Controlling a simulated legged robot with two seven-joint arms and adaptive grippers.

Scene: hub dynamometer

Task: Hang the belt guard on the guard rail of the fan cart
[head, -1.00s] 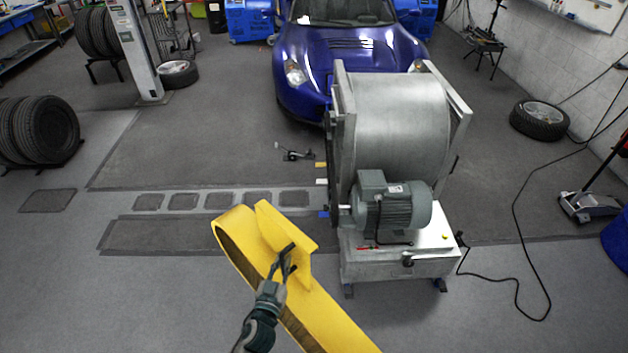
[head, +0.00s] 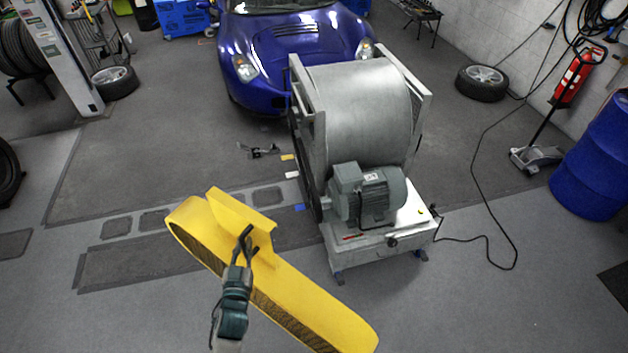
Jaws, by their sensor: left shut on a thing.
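The yellow belt guard (head: 290,290) is a long, rounded channel with a raised plate on it. My left gripper (head: 246,245) is shut on that plate and holds the guard in the air, tilted down to the right. The fan cart (head: 375,238) stands ahead, right of the guard, with a grey drum housing (head: 360,110) and a green-grey motor (head: 368,194). A gap shows between guard and cart. My right gripper is out of view.
A blue car (head: 290,50) stands behind the cart. A black cable (head: 478,180) runs over the floor to the right. A floor jack (head: 535,158) and a blue barrel (head: 597,160) stand at the right. Floor left of the cart is mostly clear.

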